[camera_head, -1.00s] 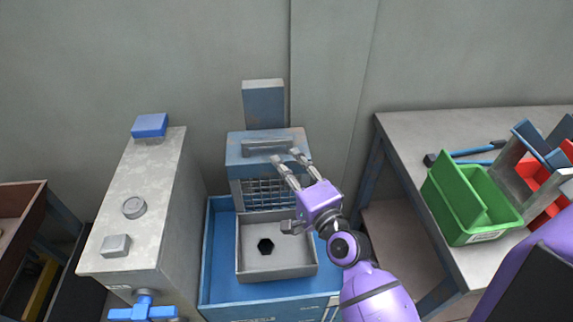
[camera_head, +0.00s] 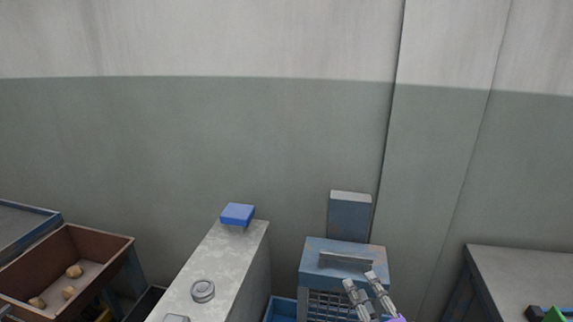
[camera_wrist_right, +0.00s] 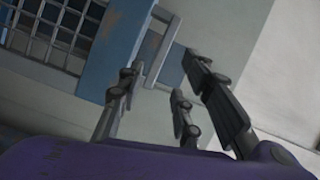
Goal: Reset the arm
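My right gripper (camera_head: 366,286) shows at the bottom edge of the head view, in front of a blue machine (camera_head: 345,256) with a handle and a grid front. In the right wrist view, its fingers (camera_wrist_right: 165,85) are spread apart with nothing between them. The blue frame and grid of the machine (camera_wrist_right: 125,35) stand behind the fingers at the upper left. Most of the right arm is below the head view. My left gripper is not in view.
A grey cabinet (camera_head: 247,262) with a blue block (camera_head: 237,214) and a round knob (camera_head: 203,290) stands left of the machine. A brown bin (camera_head: 112,248) with several small tan lumps is at far left. A grey table (camera_head: 520,275) is at right.

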